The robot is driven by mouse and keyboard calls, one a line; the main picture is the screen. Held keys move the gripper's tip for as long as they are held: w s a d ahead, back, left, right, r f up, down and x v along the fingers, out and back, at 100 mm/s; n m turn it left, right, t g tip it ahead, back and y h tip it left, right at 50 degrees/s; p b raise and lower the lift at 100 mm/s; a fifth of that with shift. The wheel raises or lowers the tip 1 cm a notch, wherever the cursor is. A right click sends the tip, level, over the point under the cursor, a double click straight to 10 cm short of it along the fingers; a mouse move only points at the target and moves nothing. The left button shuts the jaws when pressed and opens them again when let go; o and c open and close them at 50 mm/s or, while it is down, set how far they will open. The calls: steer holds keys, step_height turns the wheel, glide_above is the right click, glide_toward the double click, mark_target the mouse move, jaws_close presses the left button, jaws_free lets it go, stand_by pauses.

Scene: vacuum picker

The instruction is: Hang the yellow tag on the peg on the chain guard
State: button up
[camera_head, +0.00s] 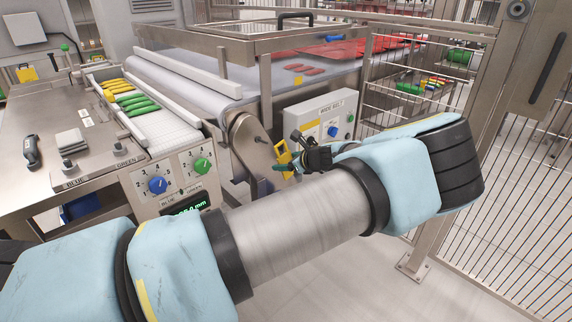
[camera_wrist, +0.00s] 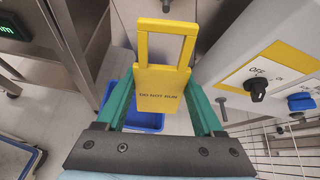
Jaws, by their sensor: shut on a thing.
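The yellow tag (camera_wrist: 161,88) is a flat plate reading "DO NOT RUN" with an open rectangular loop above. In the wrist view it stands upright between the green fingers of my gripper (camera_wrist: 160,100), which is shut on it. In the head view the tag (camera_head: 284,154) shows just right of the grey metal chain guard (camera_head: 245,150), with my gripper (camera_head: 284,168) at its lower part. A small dark stub on the guard's face (camera_head: 262,140) may be the peg. A dark tip (camera_wrist: 166,4) shows beyond the loop in the wrist view. The loop looks apart from it.
A grey control box (camera_head: 318,120) with a dark OFF switch (camera_wrist: 257,88) and a blue knob (camera_wrist: 301,102) stands close on the right. A blue bin (camera_wrist: 145,118) lies below. The conveyor (camera_head: 160,130) is left, a wire fence (camera_head: 510,210) right.

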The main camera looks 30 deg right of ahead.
steer(key=shift+w+a+f+b, duration=0.1)
steer(key=shift+w+a+b, duration=0.2)
steer(key=shift+w, duration=0.95)
steer(key=shift+w+a+f+b, duration=0.15)
steer(key=shift+w+b, duration=0.2)
steer(key=shift+w, duration=0.9)
steer(key=shift+w+a+f+b, duration=0.1)
steer(key=shift+w+a+b, duration=0.2)
steer(key=shift+w, duration=0.95)
steer(key=shift+w+f, duration=0.4)
steer(key=shift+w, duration=0.2)
steer(key=o, duration=1.3)
steer(key=shift+o, duration=0.2)
